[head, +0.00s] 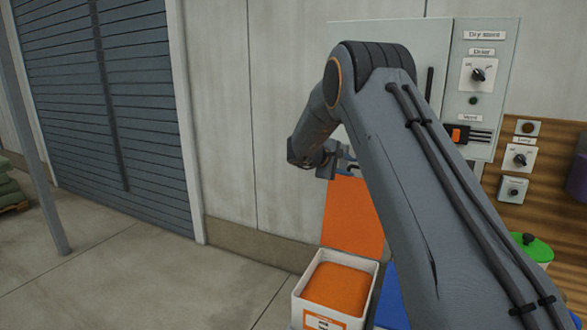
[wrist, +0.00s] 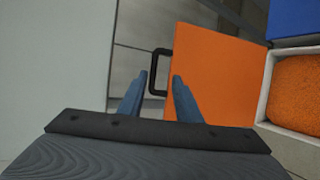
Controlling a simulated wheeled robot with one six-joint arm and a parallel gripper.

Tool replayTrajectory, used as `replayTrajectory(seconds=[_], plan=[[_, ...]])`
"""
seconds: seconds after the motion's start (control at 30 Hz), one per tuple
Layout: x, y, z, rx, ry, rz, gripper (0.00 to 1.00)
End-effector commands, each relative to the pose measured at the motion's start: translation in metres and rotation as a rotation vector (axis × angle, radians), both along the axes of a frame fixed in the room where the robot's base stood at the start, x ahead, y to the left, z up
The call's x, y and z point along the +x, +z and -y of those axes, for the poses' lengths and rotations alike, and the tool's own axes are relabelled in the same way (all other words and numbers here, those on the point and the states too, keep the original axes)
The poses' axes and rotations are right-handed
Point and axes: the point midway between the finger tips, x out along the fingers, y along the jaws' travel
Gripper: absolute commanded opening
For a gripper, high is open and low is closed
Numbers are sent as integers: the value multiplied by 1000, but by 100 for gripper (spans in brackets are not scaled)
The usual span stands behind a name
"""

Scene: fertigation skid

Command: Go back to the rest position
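My gripper (head: 342,164) is at the end of my arm, near the top of an orange panel (head: 352,215), and my arm hides part of this area. In the wrist view my gripper's two blue-grey fingers (wrist: 161,76) stand apart with a gap between them. A black handle (wrist: 153,74) on the edge of the orange panel (wrist: 215,75) shows in that gap, slightly beyond the fingertips. I see no finger closed on it. The panel stands raised like a lid behind a white bin (head: 366,294) of orange granules (head: 337,287).
A grey control cabinet (head: 488,60) with a knob and switches is on the wall. A wooden board (head: 548,200) holds more knobs. A blue surface (head: 392,300) and a green lid (head: 532,246) are at lower right.

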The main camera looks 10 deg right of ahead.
Motion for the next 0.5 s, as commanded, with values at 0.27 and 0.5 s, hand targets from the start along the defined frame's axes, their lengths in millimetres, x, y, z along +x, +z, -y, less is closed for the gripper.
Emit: replayTrajectory(seconds=[0.27,0.5], plan=[[4,16,-27,156,139,242,31],[-28,2,-84,500,278,384,31]])
